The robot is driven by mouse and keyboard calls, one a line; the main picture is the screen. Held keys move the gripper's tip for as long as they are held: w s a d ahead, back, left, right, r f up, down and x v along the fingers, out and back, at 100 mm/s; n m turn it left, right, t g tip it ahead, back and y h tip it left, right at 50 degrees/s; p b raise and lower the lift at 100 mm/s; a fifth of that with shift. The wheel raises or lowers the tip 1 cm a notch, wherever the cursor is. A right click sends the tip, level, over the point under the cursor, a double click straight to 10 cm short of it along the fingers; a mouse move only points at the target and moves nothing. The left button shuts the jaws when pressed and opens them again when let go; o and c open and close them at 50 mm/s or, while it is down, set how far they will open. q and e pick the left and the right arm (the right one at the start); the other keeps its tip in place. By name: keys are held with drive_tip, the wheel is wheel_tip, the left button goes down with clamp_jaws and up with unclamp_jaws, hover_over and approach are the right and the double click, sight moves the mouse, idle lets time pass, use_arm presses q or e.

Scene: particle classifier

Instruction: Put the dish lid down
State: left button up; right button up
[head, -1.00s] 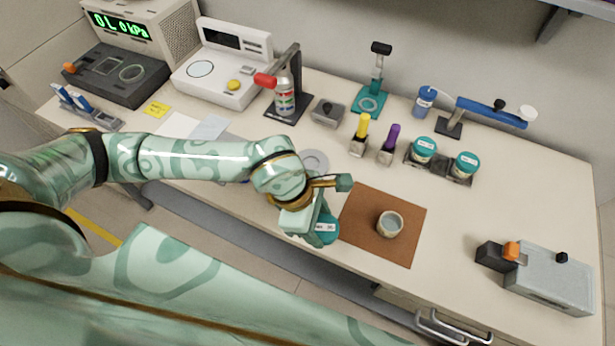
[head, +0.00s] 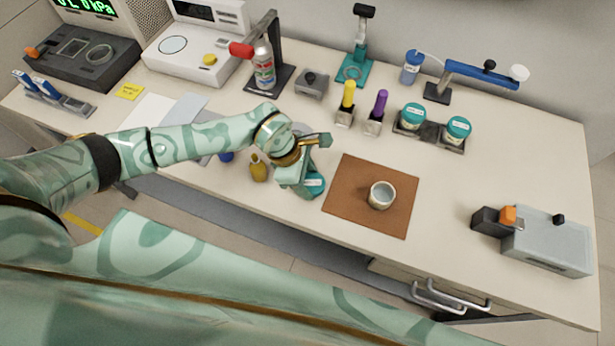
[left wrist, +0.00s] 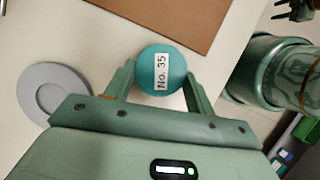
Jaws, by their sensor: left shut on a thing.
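The teal round dish lid (left wrist: 162,75), labelled "No. 35", is between the two fingers of my left gripper (left wrist: 160,88), which is shut on it. In the head view the lid (head: 315,184) shows partly from behind my left gripper (head: 306,186), just left of the brown mat. I cannot tell whether the lid touches the bench. The open pale dish (head: 382,195) stands upright on the brown mat (head: 350,215), to the right of the lid.
A grey ring-shaped disc (left wrist: 52,92) lies left of the lid. Two teal-lidded jars (head: 412,117) stand in a dark holder behind the mat. A yellow-brown bottle (head: 258,168) stands left of my gripper.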

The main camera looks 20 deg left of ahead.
use_arm(q)
drive_tip(key=o, duration=0.6)
drive_tip(key=shift+f, duration=0.15)
drive_tip(key=shift+c, duration=0.2)
drive_tip(key=o, duration=0.4)
drive_tip(key=shift+r, duration=0.3)
drive_tip(key=p+v, duration=0.2)
drive_tip(key=v, duration=0.9)
drive_tip(key=shift+a+r, duration=0.1)
drive_tip(key=shift+r, duration=0.25)
